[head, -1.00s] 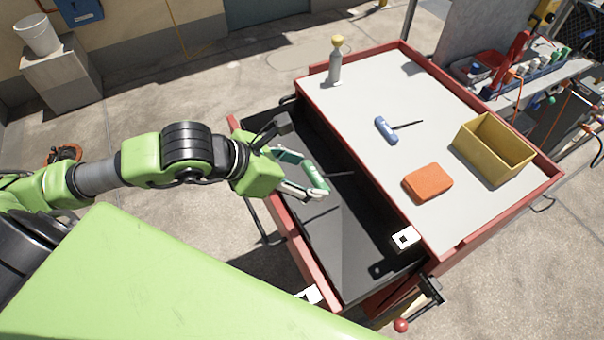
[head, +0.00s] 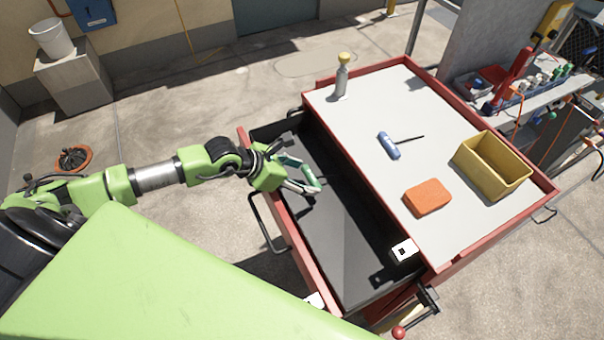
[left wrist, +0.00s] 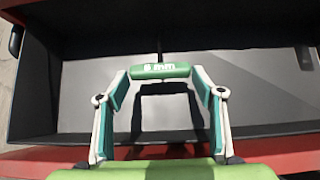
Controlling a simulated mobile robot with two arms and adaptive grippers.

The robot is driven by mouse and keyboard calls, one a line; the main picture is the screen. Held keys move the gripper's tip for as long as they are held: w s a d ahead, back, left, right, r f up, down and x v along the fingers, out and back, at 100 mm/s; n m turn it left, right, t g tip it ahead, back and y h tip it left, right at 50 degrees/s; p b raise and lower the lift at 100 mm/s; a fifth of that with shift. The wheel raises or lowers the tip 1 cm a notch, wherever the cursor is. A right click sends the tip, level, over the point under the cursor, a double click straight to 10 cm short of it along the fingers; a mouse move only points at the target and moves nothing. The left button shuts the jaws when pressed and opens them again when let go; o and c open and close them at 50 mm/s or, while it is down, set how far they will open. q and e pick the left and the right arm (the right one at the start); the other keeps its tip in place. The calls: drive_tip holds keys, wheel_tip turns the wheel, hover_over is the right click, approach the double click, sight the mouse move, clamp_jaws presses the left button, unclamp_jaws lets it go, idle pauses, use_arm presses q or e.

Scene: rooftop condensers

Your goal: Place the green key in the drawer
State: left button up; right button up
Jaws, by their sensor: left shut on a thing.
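The green key is a T-handled key whose rounded handle (left wrist: 160,71) carries a white "mm" size mark. Its thin dark shaft points away from the gripper in the left wrist view. My left gripper (head: 314,186) is shut on the handle, with one finger at each end. It holds the key over the pulled-out dark drawer (head: 345,240), near its left end, with a shadow cast on the drawer floor. Whether the key touches the floor is unclear. In the head view the shaft is hard to make out. My right gripper is not in view.
On the grey cart top lie a blue-handled key (head: 389,146), an orange block (head: 428,197), a yellow bin (head: 480,181) and a bottle (head: 341,80). A white block with a dark square (head: 404,251) is at the drawer's right end. The drawer's middle is clear.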

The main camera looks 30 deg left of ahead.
use_arm(q)
drive_tip(key=shift+f, duration=0.2)
drive_tip(key=shift+f, duration=0.2)
drive_tip(key=o, duration=1.1)
drive_tip(key=shift+r, duration=0.15)
drive_tip(key=shift+r, duration=0.2)
drive_tip(key=shift+b+v, duration=0.4)
drive_tip(key=shift+v, duration=5.5)
